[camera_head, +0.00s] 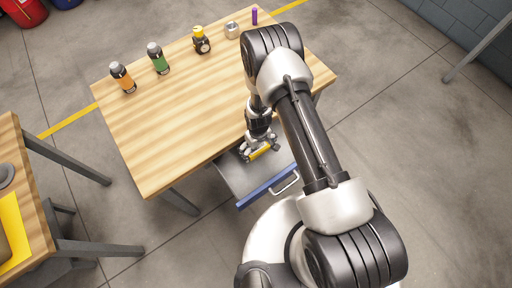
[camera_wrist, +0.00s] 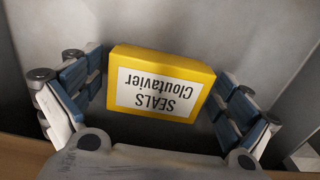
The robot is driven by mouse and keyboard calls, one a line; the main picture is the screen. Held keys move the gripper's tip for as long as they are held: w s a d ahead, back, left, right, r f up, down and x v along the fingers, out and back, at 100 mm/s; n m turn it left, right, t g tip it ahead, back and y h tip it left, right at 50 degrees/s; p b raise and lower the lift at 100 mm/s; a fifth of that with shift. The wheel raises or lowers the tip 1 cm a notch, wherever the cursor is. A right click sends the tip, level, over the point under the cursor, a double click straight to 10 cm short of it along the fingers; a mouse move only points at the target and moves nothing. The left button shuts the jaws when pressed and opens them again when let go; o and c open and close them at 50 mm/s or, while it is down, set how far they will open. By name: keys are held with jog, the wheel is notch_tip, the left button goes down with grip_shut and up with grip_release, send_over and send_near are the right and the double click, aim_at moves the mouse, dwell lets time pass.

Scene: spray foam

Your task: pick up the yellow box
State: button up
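The yellow box (camera_wrist: 200,80) has a white label reading "SEALS Cloutavier", upside down in the wrist view. It lies in the open drawer (camera_head: 228,178) under the wooden table. In the head view, only a strip of the box (camera_head: 260,153) shows beneath my gripper (camera_head: 258,149). In the wrist view, the blue-padded fingers of my gripper (camera_wrist: 160,70) are spread on either side of the box. The right finger is very close to the box's edge, and a small gap shows at the left. I cannot tell whether either finger touches it.
The wooden table (camera_head: 160,120) carries an orange-labelled bottle (camera_head: 123,78), a green-labelled bottle (camera_head: 158,58), a yellow-capped item (camera_head: 201,41), a metal ring-like part (camera_head: 232,30) and a purple cylinder (camera_head: 254,16). The drawer's blue front (camera_head: 266,187) and grey walls surround my gripper. Another table (camera_head: 35,222) stands at left.

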jog(key=c, duration=0.8)
